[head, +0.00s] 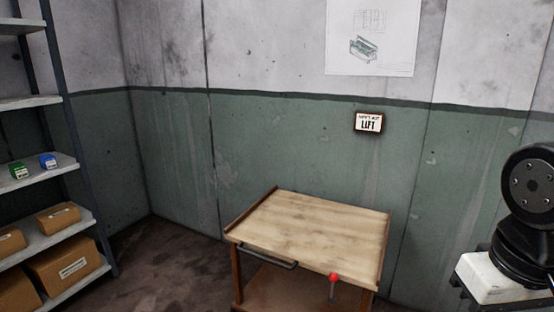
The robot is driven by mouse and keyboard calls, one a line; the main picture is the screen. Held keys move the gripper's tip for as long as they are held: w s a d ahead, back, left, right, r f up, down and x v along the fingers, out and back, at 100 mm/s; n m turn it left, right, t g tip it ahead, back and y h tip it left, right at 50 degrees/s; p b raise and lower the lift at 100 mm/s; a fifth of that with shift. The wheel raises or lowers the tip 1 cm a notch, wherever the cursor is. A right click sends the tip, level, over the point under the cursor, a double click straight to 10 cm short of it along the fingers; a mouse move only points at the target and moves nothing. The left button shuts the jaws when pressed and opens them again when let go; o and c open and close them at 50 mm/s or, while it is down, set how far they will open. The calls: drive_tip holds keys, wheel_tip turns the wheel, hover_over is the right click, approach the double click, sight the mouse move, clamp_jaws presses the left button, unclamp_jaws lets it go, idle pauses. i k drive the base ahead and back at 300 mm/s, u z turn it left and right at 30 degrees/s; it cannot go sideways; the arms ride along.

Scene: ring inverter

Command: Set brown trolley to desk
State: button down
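A brown wooden trolley (315,226) stands on the floor near the back wall, right of centre in the head view. Its pale top is bare, with raised brown edges at the left and right. A dark handle bar (266,257) runs along its front left edge. A lever with a red knob (334,277) stands at its front edge. The trolley's lower part is cut off by the frame. No desk is in view. My gripper is not in view; a black part of my arm shows at the far right, apart from the trolley.
A metal shelf (45,236) at the left holds cardboard boxes (66,260) and small green and blue boxes (47,161). A sign reading LIFT (369,122) and a drawing (371,38) hang on the wall. The floor (175,262) between shelf and trolley is clear.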

sight(306, 239)
drive_tip(key=z, duration=0.05)
drive_tip(key=k, duration=0.5)
drive_tip(key=u, duration=0.95)
drive_tip(key=i, duration=1.1)
drive_tip(key=z, duration=0.6)
